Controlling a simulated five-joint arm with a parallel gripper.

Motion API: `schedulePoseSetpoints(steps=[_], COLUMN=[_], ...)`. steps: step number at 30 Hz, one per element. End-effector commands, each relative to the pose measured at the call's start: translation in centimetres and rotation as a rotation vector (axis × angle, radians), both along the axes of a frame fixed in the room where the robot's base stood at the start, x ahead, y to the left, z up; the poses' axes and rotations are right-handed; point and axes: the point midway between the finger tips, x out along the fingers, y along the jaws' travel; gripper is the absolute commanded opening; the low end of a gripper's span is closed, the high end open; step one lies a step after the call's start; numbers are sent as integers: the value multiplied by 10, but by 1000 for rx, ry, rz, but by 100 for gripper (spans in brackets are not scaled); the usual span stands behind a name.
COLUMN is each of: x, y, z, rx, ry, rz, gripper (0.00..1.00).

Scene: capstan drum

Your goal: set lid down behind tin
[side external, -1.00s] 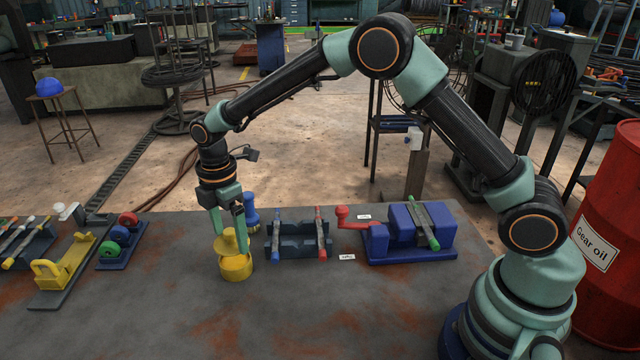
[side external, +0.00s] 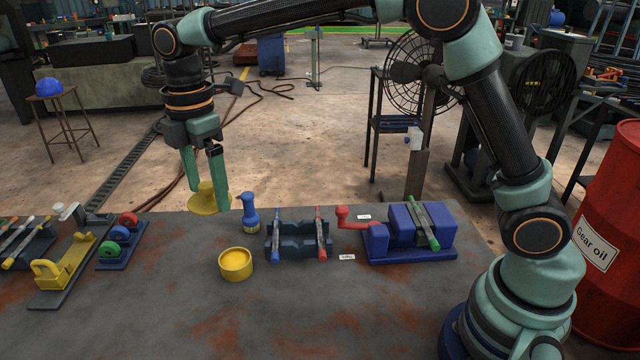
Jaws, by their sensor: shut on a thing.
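The yellow tin (side external: 236,264) stands upright and open-topped on the grey bench, left of the dark rod stand. My gripper (side external: 206,195) is shut on the yellow lid (side external: 203,204), a disc held up in the air above and to the left of the tin, over the bench's far edge area in the picture. The lid is apart from the tin. The fingers hide part of the lid and its knob.
A blue bottle-like object (side external: 249,213) stands just behind the tin. The dark stand (side external: 298,240) holds two rods. A blue crank box (side external: 410,232) is at the right. A coloured-disc rack (side external: 119,243) and yellow block (side external: 64,268) are left. The bench front is clear.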

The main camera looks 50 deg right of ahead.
Motion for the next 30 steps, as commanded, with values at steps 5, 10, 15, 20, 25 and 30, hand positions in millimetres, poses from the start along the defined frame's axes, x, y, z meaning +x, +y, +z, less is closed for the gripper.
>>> schedulePoseSetpoints(steps=[5,10,15,20,25,30], x=[-27,-34,-34,-34,-34,-33], y=[23,27,27,27,27,27], z=[-10,-30,-71,-110,-148,-167], rx=[0,-2,-2,-2,-2,0], ry=[0,3,4,4,4,0], rz=[3,0,0,0,0,0], gripper=[34,34,34,34,34,34])
